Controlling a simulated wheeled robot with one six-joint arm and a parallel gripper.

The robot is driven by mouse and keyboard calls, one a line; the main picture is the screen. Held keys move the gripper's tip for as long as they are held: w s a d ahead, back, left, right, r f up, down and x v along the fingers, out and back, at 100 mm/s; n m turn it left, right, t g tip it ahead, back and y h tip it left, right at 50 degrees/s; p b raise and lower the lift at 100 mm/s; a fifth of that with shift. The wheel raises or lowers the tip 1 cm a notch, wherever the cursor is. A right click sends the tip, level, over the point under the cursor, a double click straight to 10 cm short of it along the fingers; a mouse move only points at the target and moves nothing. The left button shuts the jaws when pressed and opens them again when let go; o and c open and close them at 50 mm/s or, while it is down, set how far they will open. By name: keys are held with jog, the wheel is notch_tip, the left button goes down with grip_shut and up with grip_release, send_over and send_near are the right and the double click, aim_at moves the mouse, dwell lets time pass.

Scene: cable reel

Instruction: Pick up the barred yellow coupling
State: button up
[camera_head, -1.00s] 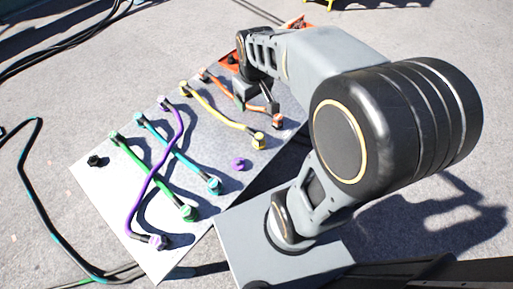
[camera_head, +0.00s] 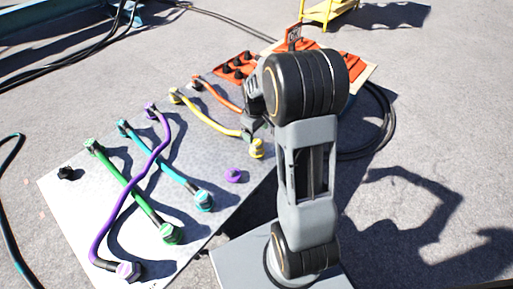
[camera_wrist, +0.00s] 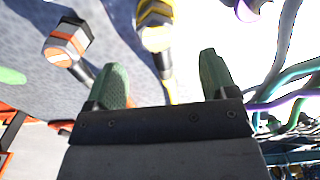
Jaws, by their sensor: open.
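A yellow cable has a yellow coupling at each end: the near one (camera_head: 256,148) at the panel's right side and the far one (camera_head: 175,95) toward the back. In the wrist view, a yellow coupling (camera_wrist: 155,28) with a pale band lies just beyond my fingertips, and its cable runs back between them. My gripper (camera_wrist: 163,78) is open, with one green finger on each side of the yellow cable and nothing gripped. In the head view my arm hides most of the gripper, close to the near yellow coupling.
An orange coupling with a white bar (camera_wrist: 66,45) lies left of my fingers. A purple coupling (camera_head: 233,175) stands nearby on the grey panel (camera_head: 75,215). Green, teal and purple cables cross the panel's left part. An orange board (camera_head: 225,70) with black knobs lies behind.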

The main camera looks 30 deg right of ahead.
aim_at(256, 141)
jog(key=shift+w+d+f+b, duration=0.1)
jog(key=shift+f+b, duration=0.7)
jog(key=shift+f, duration=0.9)
jog(key=shift+d+f+b, duration=0.1)
jog(key=shift+f+b, duration=0.65)
jog(key=shift+f, duration=0.9)
jog(key=shift+c, duration=0.3)
jog(key=shift+r, duration=0.1)
jog(key=c, duration=1)
